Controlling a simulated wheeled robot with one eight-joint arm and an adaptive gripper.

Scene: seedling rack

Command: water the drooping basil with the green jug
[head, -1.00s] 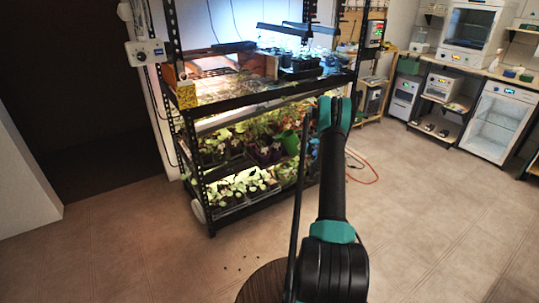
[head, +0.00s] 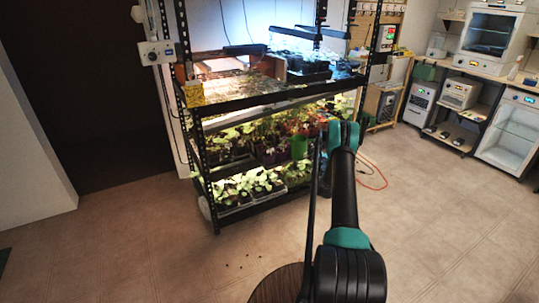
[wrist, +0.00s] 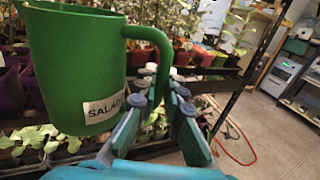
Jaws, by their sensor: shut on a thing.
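The green jug (wrist: 75,65) is large and near in the wrist view, upright or nearly so, with a white label that reads "SALAD", partly cut. My gripper (wrist: 160,88) is shut on its handle, which passes between the fingertips. In the head view the jug (head: 299,148) shows just left of my arm, in front of the rack's middle shelf; my fingers are hidden there. Potted plants (head: 262,135) stand on the middle shelf behind the jug. I cannot tell which is the drooping basil; the jug hides part of that row in the wrist view.
The black rack (head: 206,160) has several lit levels, with seedling trays (head: 255,190) on the bottom one. A yellow box (head: 194,94) sits at its upper left corner. An orange hose (head: 374,172) lies on the floor to the right. The floor in front is mostly clear.

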